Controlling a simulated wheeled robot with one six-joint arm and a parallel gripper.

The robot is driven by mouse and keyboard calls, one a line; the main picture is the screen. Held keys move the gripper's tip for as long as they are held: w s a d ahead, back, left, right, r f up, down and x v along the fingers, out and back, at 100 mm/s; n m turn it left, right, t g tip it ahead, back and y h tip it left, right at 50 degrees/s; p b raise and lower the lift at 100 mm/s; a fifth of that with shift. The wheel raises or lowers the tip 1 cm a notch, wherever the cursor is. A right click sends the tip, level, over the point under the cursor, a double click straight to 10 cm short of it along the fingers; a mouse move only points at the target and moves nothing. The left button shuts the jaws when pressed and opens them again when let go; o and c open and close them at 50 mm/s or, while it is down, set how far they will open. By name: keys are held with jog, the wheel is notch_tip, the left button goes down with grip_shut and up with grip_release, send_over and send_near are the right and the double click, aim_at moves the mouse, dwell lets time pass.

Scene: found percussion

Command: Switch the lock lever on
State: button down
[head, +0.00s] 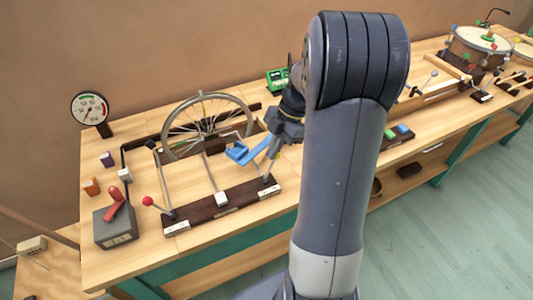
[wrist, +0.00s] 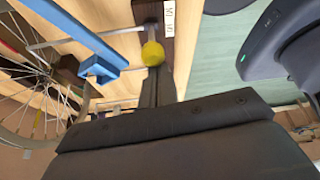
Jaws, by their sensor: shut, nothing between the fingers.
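Several levers stand along a dark wooden base (head: 225,204) on the bench, with small white labels too small to read. At the base's right end, a rod leads up toward my gripper (head: 273,148). In the wrist view a yellow ball (wrist: 152,53) lies just beyond my dark, closed gripper (wrist: 151,82); I cannot tell if they touch. A grey box with a red lever (head: 116,212) stands at the bench's left end. Which one is the lock lever cannot be read.
A blue bracket (head: 250,151) is beside my gripper and also crosses the wrist view (wrist: 85,35). A spoked wheel (head: 203,98) stands behind the levers. A dial (head: 90,108) is at the back left. Drums (head: 478,44) and small items fill the far right.

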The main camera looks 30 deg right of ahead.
jog(key=shift+d+f, duration=0.15)
jog(key=shift+d, duration=0.35)
jog(key=shift+a, duration=0.1)
jog(key=shift+a+r, duration=0.2)
jog(key=shift+r, duration=0.05)
jog(key=v, duration=0.9)
jog(key=shift+s+d, duration=0.2)
jog(key=shift+s, duration=0.15)
jog(key=shift+a, duration=0.1)
